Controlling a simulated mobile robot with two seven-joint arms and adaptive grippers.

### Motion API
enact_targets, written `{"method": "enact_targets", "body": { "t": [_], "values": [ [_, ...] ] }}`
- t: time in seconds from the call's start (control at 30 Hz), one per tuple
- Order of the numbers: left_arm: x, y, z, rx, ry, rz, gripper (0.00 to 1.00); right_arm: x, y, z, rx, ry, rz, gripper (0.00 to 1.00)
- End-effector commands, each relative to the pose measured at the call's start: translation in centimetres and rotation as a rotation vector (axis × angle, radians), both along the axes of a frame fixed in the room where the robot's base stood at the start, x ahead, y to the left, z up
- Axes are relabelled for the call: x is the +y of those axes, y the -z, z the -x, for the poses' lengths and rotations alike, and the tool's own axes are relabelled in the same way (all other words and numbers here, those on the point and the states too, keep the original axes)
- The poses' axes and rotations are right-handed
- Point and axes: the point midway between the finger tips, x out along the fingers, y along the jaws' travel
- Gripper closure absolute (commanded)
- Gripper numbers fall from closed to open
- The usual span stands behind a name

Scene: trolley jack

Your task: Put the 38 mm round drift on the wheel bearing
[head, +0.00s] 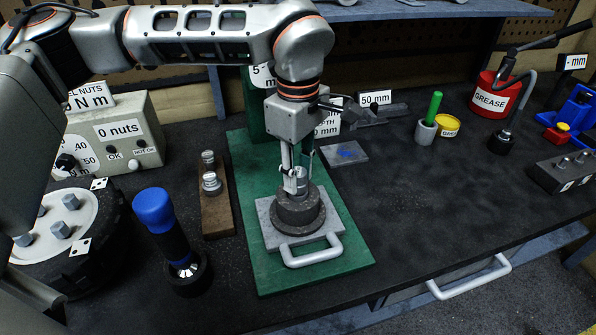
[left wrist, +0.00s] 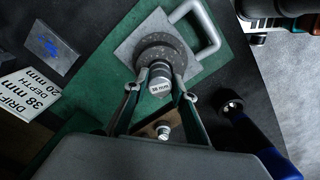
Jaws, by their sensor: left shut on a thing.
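My left gripper (head: 300,185) is shut on the metal 38 mm round drift (left wrist: 160,78), whose top label reads "38 mm" in the left wrist view. The fingers hold it from both sides, over the dark round hub (head: 299,212). The hub stands on a grey plate with a handle (head: 312,251), on the green press base (head: 262,277). The drift looks roughly upright. Its lower end and the bearing inside the hub are hidden, so I cannot tell whether they touch. My right gripper is not in view.
A wooden rack (head: 217,219) with two other drifts stands left of the green base. A blue-capped black tool (head: 155,212) stands front left. A grey block with a blue mark (head: 346,153) lies to the right. The bench front right is clear.

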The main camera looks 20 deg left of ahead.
Motion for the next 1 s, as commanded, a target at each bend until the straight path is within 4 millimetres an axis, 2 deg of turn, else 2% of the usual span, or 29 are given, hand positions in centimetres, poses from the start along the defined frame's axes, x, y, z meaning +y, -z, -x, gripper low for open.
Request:
{"method": "enact_targets", "body": {
  "t": [0.13,0.17,0.2,0.53,0.67,0.77,1.0],
  "values": [
    [0.0,0.3,0.0,-0.001,0.000,0.000,1.00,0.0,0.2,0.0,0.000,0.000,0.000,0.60],
    [0.0,0.3,0.0,0.000,0.000,0.000,0.67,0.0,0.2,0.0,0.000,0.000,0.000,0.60],
    [0.0,0.3,0.0,0.000,0.000,0.000,0.58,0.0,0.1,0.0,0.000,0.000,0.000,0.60],
    [0.0,0.2,0.0,0.000,0.000,0.000,0.58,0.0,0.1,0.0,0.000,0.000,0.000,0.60],
    [0.0,-0.6,-0.1,-0.002,-0.001,0.000,0.58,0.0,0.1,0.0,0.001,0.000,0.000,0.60],
    [0.0,-2.0,-0.2,-0.005,0.000,0.000,0.58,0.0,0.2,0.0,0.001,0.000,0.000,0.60],
    [0.0,-7.0,-0.1,-0.005,-0.002,0.000,0.58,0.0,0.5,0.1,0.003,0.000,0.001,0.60]
  ]
}}
